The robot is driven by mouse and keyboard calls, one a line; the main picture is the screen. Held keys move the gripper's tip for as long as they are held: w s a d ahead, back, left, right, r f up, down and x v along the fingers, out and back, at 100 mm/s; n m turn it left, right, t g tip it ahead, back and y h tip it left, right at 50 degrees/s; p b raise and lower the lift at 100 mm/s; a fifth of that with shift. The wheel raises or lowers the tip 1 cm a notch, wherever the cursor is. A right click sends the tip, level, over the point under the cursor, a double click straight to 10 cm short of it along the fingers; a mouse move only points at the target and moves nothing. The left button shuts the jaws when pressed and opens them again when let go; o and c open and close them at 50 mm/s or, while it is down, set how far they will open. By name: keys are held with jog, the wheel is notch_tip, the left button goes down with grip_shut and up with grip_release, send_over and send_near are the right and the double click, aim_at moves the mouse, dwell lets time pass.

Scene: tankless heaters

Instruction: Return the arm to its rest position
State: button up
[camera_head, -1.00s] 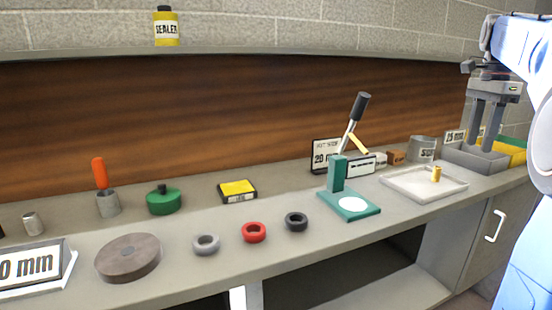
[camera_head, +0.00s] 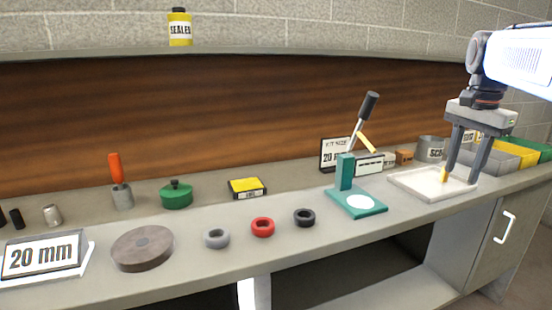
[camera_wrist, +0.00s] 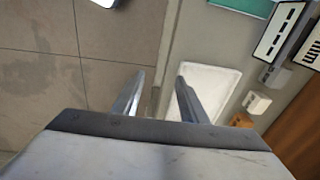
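My gripper (camera_head: 464,180) hangs fingers-down at the right, in front of the right part of the white tray (camera_head: 408,182) in the head view. Its two grey fingers are apart with nothing held between them. A small brass-coloured piece (camera_head: 444,174) stands in the tray, partly covered by the left finger. In the wrist view the open fingers (camera_wrist: 157,92) show over the floor and the bench edge, with the white tray (camera_wrist: 222,82) just to their right.
Bins (camera_head: 475,163) stand behind my gripper at the far right. The green press (camera_head: 347,180) with its raised lever is left of the tray. Black, red and grey rings (camera_head: 263,227) lie further left. A cabinet handle (camera_head: 504,227) sticks out below the bench top.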

jog(key=s+a+f+n+t, duration=0.1)
jog(key=s+a+f+n, duration=0.6)
jog(key=f, duration=0.5)
jog(key=s+a+f+n+t, duration=0.2)
jog(key=s+a+f+n, duration=0.4)
jog(key=s+a+f, duration=0.4)
notch_tip(320, 180, down, 3)
jog(key=shift+s+r+n+t+y, duration=0.2)
jog(key=shift+s+n+t+y, duration=0.15)
jog(key=shift+s, duration=0.85)
